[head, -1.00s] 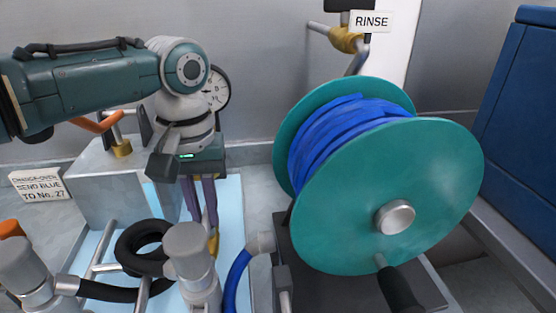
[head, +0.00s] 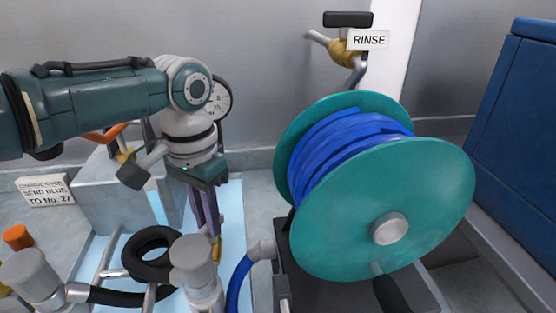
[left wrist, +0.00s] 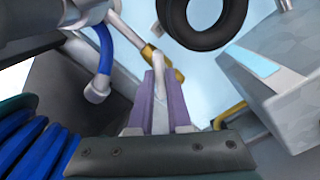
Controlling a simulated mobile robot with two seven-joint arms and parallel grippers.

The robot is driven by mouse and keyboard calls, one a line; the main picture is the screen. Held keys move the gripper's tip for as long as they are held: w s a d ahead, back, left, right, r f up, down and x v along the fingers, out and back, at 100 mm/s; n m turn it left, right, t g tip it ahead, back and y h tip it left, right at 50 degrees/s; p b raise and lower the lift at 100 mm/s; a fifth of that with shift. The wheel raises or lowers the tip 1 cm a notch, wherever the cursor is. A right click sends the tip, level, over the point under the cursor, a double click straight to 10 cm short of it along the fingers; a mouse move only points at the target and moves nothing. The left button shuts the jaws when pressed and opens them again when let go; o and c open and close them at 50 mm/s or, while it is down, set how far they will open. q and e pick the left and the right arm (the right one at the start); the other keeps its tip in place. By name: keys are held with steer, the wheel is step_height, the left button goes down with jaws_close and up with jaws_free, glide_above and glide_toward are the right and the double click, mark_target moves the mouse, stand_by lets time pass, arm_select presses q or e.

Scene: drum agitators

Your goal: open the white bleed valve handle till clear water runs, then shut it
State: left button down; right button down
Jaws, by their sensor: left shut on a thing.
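The white bleed valve handle (left wrist: 158,98) is a pale lever in the left wrist view, running up between my purple fingers to a brass valve body (left wrist: 149,52). My left gripper (left wrist: 162,95) is shut on this handle, one finger on each side. In the head view my left gripper (head: 208,215) points down over the light blue tray, just above the brass fitting (head: 216,250). There the fingers hide the handle. I cannot see any water running. My right gripper is not in view.
A green reel (head: 420,205) with blue hose stands close on the right.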

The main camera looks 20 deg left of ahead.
arm_select(q)
steer(key=m, duration=0.4)
steer(key=shift+m, duration=0.3)
steer(key=m, duration=0.5)
steer(key=shift+p, duration=0.3)
steer(key=shift+m, duration=0.4)
steer(key=c, duration=0.9)
jaws_free()
steer(key=shift+o, duration=0.2)
steer(key=shift+r, duration=0.1)
